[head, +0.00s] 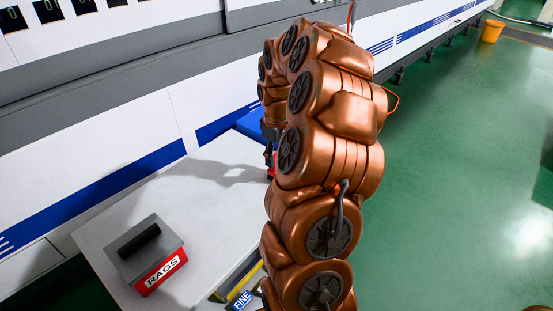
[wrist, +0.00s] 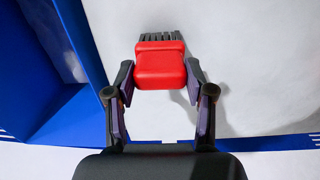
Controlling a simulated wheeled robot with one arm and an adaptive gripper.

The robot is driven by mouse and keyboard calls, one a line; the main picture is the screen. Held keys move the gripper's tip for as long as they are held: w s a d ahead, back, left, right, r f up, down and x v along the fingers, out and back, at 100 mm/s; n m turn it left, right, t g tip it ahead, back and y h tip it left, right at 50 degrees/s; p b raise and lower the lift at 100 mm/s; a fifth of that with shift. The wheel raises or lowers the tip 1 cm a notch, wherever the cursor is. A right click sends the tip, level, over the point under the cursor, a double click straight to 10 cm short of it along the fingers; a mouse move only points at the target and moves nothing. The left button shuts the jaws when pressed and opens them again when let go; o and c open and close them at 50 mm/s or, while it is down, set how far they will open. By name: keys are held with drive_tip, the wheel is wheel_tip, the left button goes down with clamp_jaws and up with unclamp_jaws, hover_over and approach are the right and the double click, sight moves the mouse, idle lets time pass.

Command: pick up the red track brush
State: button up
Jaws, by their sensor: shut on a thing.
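The red track brush (wrist: 160,68) has a red body with dark bristles at its far end. In the wrist view it sits between the two fingers of my gripper (wrist: 161,80), which is shut on it. A shadow falls on the pale surface beside the brush. In the head view my copper-coloured arm hides most of the gripper, and only a small bit of red shows at the arm's left edge.
A blue bin (wrist: 62,100) stands close on the left in the wrist view. In the head view, a grey-topped red box marked RAGS (head: 158,270) sits on the white table (head: 195,215). A box marked FINE (head: 240,300) is partly hidden by my arm. An orange bucket (head: 491,31) stands far off on the green floor.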

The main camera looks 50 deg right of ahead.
wheel_tip(320, 180, up, 2)
drive_tip(key=shift+r, duration=0.15)
drive_tip(key=shift+a+r, duration=0.2)
drive_tip(key=a+r+b, duration=0.1)
drive_tip(key=a, duration=1.4)
drive_tip(key=shift+w+a+r, duration=0.2)
drive_tip(key=shift+a+r, duration=0.05)
drive_tip(key=shift+a, duration=0.1)
drive_tip(key=o, duration=0.7)
drive_tip(key=shift+c, duration=0.2)
drive_tip(key=c, duration=0.5)
drive_tip(key=shift+o, duration=0.2)
